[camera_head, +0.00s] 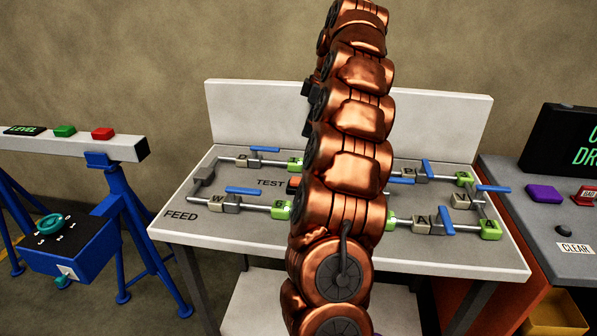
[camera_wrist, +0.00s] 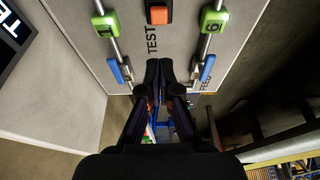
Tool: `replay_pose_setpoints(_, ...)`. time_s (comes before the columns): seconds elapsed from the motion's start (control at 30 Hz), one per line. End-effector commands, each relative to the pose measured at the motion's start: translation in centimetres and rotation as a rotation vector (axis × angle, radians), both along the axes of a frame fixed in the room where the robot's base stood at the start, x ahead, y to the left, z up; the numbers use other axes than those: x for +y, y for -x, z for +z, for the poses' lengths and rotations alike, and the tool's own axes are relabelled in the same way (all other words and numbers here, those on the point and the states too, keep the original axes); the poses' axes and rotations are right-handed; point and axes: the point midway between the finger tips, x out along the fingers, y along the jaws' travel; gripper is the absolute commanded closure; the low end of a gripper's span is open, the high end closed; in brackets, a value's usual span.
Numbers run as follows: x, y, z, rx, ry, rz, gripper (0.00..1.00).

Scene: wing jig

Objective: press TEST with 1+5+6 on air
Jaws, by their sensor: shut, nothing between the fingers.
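The TEST button (camera_wrist: 158,14) is an orange-red block beside the TEST lettering in the wrist view; in the head view my arm covers most of it. My gripper (camera_wrist: 166,68) is shut and empty, its tips near the TEST lettering, short of the button in the picture. Green block 1 (camera_wrist: 104,25) and green block 6 (camera_wrist: 212,20) sit on pipes to either side. Block 6 also shows in the head view (camera_head: 281,210). My arm hides my gripper and the bench centre there. Block 5 cannot be read. Blue handles on the left pipes (camera_head: 243,190) lie along them; a right-hand one (camera_head: 446,220) stands across.
The pipe bench (camera_head: 185,228) has an upright back panel (camera_head: 240,115). At right, a grey desk carries a dark screen (camera_head: 565,140), a purple block (camera_head: 543,193) and a CLEAR label (camera_head: 575,247). At left stand a LEVEL beam (camera_head: 125,147) and blue knob box (camera_head: 75,245).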

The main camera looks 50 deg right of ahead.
Motion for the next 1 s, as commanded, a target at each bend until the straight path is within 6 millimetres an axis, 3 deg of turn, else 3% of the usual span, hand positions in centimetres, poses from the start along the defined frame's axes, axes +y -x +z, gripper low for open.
replay_pose_setpoints(0.47, 0.1, -0.1, -0.3, 0.0, -0.001, 0.0, 1.0)
replay_pose_setpoints(1.0, 0.8, -1.0, -4.2, 0.002, -0.002, 0.001, 1.0)
